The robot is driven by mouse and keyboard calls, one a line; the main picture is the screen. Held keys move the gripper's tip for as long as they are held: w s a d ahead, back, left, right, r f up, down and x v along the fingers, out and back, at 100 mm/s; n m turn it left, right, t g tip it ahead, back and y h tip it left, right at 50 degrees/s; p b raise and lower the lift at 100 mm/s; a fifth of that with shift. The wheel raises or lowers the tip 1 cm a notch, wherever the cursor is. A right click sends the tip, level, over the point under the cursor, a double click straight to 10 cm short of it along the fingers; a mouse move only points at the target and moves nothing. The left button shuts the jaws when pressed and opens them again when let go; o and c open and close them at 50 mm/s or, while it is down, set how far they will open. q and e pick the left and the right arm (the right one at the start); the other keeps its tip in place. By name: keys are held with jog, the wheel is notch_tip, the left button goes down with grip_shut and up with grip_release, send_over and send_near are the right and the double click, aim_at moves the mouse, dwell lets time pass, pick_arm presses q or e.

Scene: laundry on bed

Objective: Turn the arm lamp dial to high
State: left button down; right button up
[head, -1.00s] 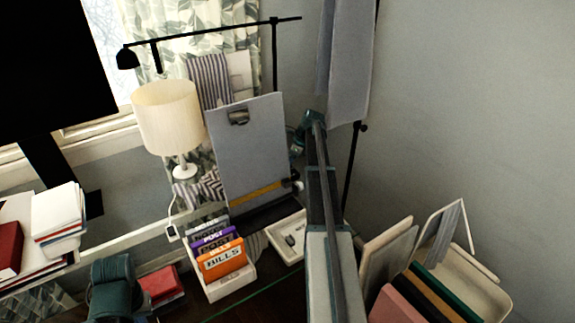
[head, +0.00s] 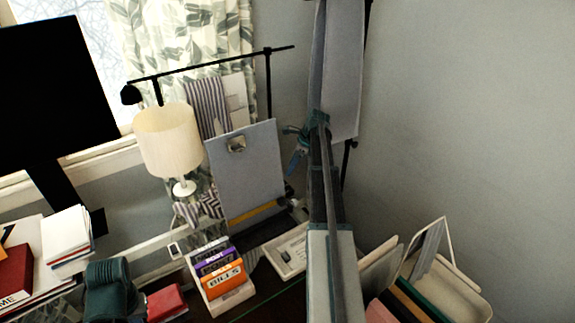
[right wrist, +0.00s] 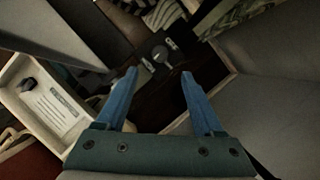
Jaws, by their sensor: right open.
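The black arm lamp shows in the head view, with its small head (head: 131,94) at upper left and its long arm (head: 215,65) reaching to a pole (head: 269,90). The pole's lower part is hidden behind the grey clipboard. My right gripper (head: 294,163) is just right of the clipboard, pointing down and left. In the right wrist view my right gripper (right wrist: 158,73) is open and empty. A small round grey dial (right wrist: 160,55) on a dark plate with pale marks shows beyond and between its fingertips, apart from them. My left gripper is not in view.
A cream table lamp (head: 168,140) stands left of the clipboard (head: 245,175). A letter holder (head: 228,303) and a pale tray (head: 285,255) are in front. In the right wrist view, a pale tray (right wrist: 20,78) is at left. Grey cloth (head: 340,80) hangs behind my right arm.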

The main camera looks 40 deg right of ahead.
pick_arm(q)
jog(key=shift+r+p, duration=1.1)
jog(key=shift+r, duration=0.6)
pick_arm(e)
jog(key=shift+v, duration=1.9)
